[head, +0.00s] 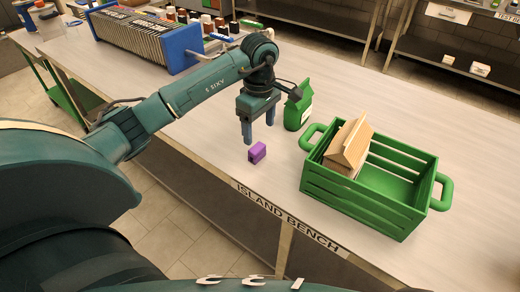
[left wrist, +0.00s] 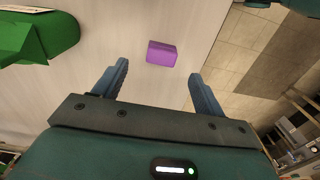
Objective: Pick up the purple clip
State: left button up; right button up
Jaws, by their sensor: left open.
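The purple clip (head: 257,153) lies on the bench top near its front edge, a small block-like shape. It also shows in the left wrist view (left wrist: 161,53), beyond and between the two fingers. My left gripper (head: 258,132) is open and empty, pointing down, above and slightly behind the clip in the head view. In the left wrist view its blue fingers (left wrist: 158,82) are spread wider than the clip and do not touch it. My right gripper is not in view.
A green crate (head: 350,208) holding a wooden house-shaped object (head: 349,147) stands to the right. A green carton-like container (head: 299,108) stands just behind the gripper. A blue-ended plate unit (head: 183,50) and several bottles stand farther back. The bench (head: 210,125) around the clip is clear.

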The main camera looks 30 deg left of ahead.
aim_at(257, 148)
pick_arm(q)
notch_tip(257, 148, down, 3)
jog(key=shift+s+f, duration=0.1)
jog(key=shift+f, duration=0.05)
jog(key=shift+s+a+f+p, duration=0.15)
jog(key=shift+f+p, duration=0.2)
jog(key=shift+f, duration=1)
jog(key=shift+w+a+f+p, duration=0.1)
jog(key=shift+f+p, duration=0.2)
jog(key=shift+f, duration=1)
jog(key=shift+c, duration=0.3)
jog(key=c, duration=1)
